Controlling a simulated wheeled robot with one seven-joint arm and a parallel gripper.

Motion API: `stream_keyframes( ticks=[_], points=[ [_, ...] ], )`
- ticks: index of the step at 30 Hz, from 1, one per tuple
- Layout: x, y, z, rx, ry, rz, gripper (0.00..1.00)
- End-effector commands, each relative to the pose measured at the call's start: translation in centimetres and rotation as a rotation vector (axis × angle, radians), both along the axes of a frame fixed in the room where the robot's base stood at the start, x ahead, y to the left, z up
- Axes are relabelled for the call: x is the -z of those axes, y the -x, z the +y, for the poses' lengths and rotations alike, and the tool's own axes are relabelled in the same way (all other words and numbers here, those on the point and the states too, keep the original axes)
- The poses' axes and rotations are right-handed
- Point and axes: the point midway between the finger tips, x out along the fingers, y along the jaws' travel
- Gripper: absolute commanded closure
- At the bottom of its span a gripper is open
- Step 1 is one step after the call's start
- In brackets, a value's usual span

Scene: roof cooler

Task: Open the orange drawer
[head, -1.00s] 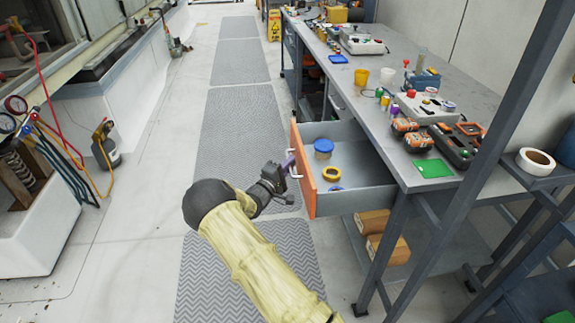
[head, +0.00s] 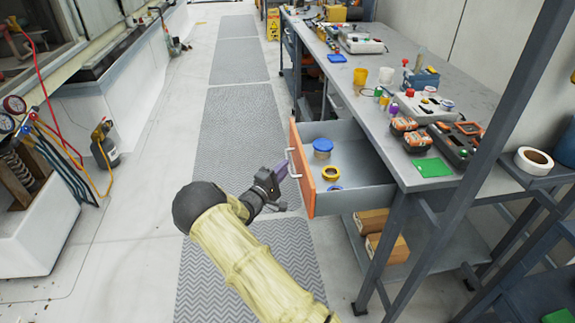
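The orange-fronted drawer (head: 304,178) stands pulled out from under the grey workbench, its inside showing. Its pale handle (head: 290,162) is on the orange front. A blue-lidded tub (head: 322,148), a yellow tape ring (head: 331,173) and a partly hidden blue item (head: 335,188) lie inside. My gripper (head: 281,171), with purplish fingers, is just left of the handle. The handle shows beside the fingertips; a small gap or a light touch cannot be told apart. Whether the fingers are open or shut is too small to see.
The workbench (head: 467,80) carries batteries, control boxes and small parts. A grey upright post (head: 497,133) stands at the right. Cardboard boxes (head: 385,250) sit on the shelf below. The matted aisle (head: 240,125) left of the drawer is clear.

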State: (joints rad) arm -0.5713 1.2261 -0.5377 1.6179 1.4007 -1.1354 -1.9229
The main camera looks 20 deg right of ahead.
Motion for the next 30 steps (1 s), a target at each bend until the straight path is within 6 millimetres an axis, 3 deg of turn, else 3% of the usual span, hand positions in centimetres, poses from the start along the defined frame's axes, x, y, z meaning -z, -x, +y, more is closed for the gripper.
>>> stream_keyframes(
  ticks=[18,24,30],
  points=[
    [1.6,7.5,9.6,-0.003,-0.001,0.003,0.81],
    [1.9,8.7,11.1,-0.001,-0.002,0.001,0.81],
    [1.9,8.9,11.2,0.000,-0.001,0.001,0.81]
  ],
)
